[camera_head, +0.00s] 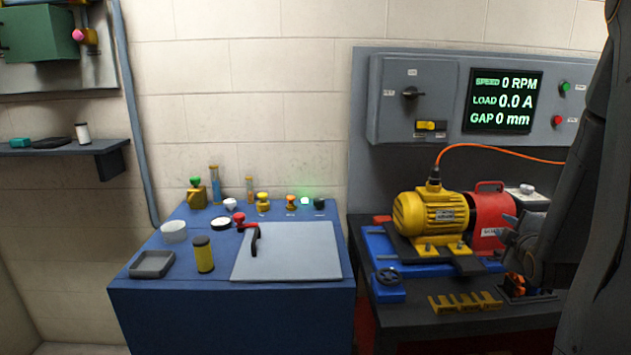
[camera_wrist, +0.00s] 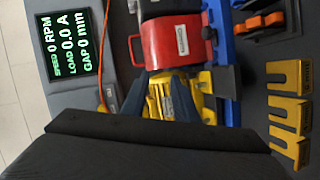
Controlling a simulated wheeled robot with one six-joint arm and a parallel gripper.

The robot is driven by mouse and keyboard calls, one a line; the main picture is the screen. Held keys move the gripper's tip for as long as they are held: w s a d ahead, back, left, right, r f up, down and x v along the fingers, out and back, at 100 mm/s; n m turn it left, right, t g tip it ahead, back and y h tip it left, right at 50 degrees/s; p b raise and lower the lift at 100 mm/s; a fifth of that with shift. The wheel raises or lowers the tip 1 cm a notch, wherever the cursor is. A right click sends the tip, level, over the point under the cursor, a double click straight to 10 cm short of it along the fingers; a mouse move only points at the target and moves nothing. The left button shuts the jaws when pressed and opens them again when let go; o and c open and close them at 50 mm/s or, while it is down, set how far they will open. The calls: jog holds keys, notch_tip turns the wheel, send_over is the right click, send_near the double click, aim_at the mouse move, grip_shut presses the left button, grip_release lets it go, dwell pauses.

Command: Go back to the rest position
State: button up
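My gripper (camera_wrist: 158,90) shows in the wrist view as two dark fingers standing apart, with the yellow motor (camera_wrist: 165,98) seen between and beyond them and nothing held. In the head view my dark arm comes down the right edge, and my gripper (camera_head: 512,236) is in front of the right end of the red unit (camera_head: 488,222), partly hidden by the arm. The yellow motor (camera_head: 432,217) sits left of the red unit on the blue base (camera_head: 385,252). I cannot tell from these views whether my fingers touch anything.
A panel screen (camera_head: 503,100) reads 0 RPM, 0.0 A, 0 mm. An orange cable (camera_head: 500,147) arches above the motor. A blue cabinet (camera_head: 225,315) with a grey plate (camera_head: 290,255) stands left.

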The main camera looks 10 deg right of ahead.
jog(key=s+a+f+m+g+y, duration=0.1)
jog(key=a+f+m+g+y, duration=0.15)
jog(key=a, duration=0.95)
jog(key=s+a+f+m+g+y, duration=0.2)
jog(key=a+f+m+g, duration=0.2)
jog(key=a, duration=0.8)
jog(key=s+a+f+m+g+y, duration=0.1)
jog(key=s+a+g, duration=0.5)
jog(key=s+a, duration=0.8)
jog(key=m+y, duration=0.1)
jog(key=m, duration=0.1)
jog(key=shift+a+f+m, duration=0.3)
jog(key=shift+f+m, duration=0.05)
jog(key=shift+f, duration=0.05)
